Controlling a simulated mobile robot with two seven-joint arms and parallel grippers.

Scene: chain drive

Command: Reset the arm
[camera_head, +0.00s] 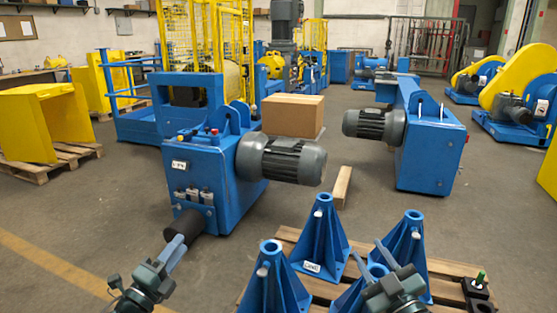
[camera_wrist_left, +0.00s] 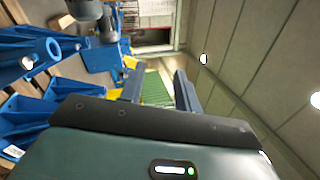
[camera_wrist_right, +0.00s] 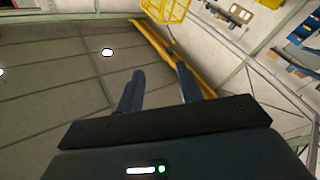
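My left gripper (camera_head: 150,268) is low at the front left in the head view, before the blue machine with a grey motor. In the left wrist view its two fingers (camera_wrist_left: 158,90) stand apart with nothing between them. My right gripper (camera_head: 392,268) is at the front right, in front of the blue conical stands. In the right wrist view its two fingers (camera_wrist_right: 158,88) stand apart and empty. Both grippers hold nothing that I can see. The task names no other object.
Blue conical stands (camera_head: 324,240) are on a wooden pallet (camera_head: 443,268) at the front. A blue machine (camera_head: 212,160) stands left of centre, another (camera_head: 432,148) at the right. A cardboard box (camera_head: 292,114) sits behind. Bare floor (camera_head: 90,205) is at the left.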

